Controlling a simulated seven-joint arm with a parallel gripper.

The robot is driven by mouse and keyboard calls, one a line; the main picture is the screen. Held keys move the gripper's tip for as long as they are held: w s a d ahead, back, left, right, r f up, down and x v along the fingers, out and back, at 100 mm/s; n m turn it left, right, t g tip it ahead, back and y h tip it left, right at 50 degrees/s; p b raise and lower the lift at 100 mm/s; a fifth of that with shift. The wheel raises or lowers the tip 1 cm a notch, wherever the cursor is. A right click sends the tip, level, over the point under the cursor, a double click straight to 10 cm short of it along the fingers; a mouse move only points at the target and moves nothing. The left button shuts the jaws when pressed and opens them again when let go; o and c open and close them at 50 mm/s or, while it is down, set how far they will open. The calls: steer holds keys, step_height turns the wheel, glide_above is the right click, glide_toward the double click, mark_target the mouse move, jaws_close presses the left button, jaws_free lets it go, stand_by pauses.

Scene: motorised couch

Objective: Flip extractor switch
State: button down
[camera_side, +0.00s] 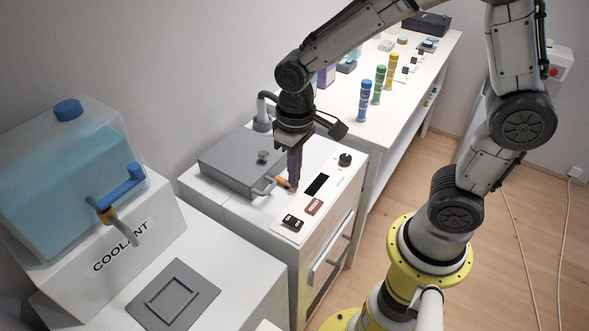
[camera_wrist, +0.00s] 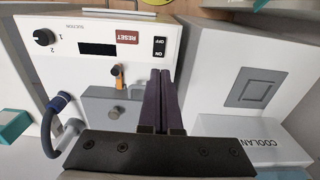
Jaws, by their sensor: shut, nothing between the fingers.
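A white machine (camera_side: 240,212) stands in the middle of the side view, with controls on its top panel. A black ON/OFF rocker switch (camera_side: 292,222) sits near its front; in the wrist view the switch (camera_wrist: 159,47) is just beyond the fingertips. An orange lever (camera_wrist: 118,77) stands at the edge of the grey lid (camera_side: 240,160). My gripper (camera_side: 294,186) points down over the panel, with its purple fingers shut and empty. In the wrist view my gripper (camera_wrist: 160,72) is right of the lever, apart from it. I cannot tell whether the tips touch the panel.
Beside the switch are a red RESET button (camera_side: 313,206), a dark display (camera_side: 317,185) and a black knob (camera_side: 345,159). A coolant tank (camera_side: 75,175) stands at the left. A bench (camera_side: 410,95) with coloured stacks is behind. The floor at right is mostly clear.

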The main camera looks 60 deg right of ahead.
mark_target(288, 219)
steer(key=shift+r, duration=0.2)
steer(key=shift+w, duration=0.75)
step_height(288, 219, down, 14)
steer(key=shift+w+f, duration=0.1)
steer(key=shift+w, duration=0.05)
stand_by(0.4)
